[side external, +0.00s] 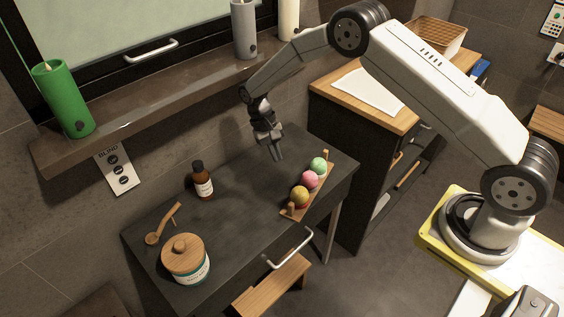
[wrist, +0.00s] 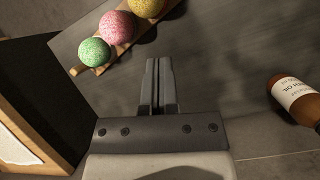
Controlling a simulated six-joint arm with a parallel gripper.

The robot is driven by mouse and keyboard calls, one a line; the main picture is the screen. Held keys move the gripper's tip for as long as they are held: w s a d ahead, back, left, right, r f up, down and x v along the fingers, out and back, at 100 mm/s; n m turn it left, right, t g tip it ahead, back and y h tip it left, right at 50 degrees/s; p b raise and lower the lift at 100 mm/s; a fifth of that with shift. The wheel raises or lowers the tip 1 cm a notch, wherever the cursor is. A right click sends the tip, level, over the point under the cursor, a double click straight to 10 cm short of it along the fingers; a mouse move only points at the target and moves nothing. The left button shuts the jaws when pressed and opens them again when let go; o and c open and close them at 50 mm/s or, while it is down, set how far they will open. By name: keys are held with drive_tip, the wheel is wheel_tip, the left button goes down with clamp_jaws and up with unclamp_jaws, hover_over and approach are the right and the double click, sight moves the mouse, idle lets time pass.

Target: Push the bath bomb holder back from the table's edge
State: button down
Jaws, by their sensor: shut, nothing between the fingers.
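The bath bomb holder (side external: 287,212) is a narrow wooden tray with upright pegs at its ends, lying along the front right edge of the dark table (side external: 240,220). It carries a green bath bomb (side external: 318,165), a pink one (side external: 309,179) and a yellow one (side external: 299,196) in a row. The holder also shows at the top of the wrist view (wrist: 88,68), where the yellow ball is partly cut off. My gripper (side external: 278,157) is shut and empty, pointing down above the table, on the wall side of the holder and apart from it. Its closed fingers also show in the wrist view (wrist: 158,64).
A wood-topped cabinet (side external: 365,98) adjoins the right end. The table's middle is clear.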

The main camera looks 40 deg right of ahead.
drive_tip(key=s+d+r+n+t, duration=0.1)
drive_tip(key=s+r+t, duration=0.2)
drive_tip(key=s+r, duration=0.4)
drive_tip(key=s+r+n+t, duration=0.2)
drive_tip(key=s+r+t, duration=0.2)
drive_tip(key=s+r, duration=0.3)
drive_tip(key=shift+s+d+n+t, duration=0.3)
drive_tip(key=shift+s+d, duration=0.05)
drive_tip(key=shift+s, duration=2.45)
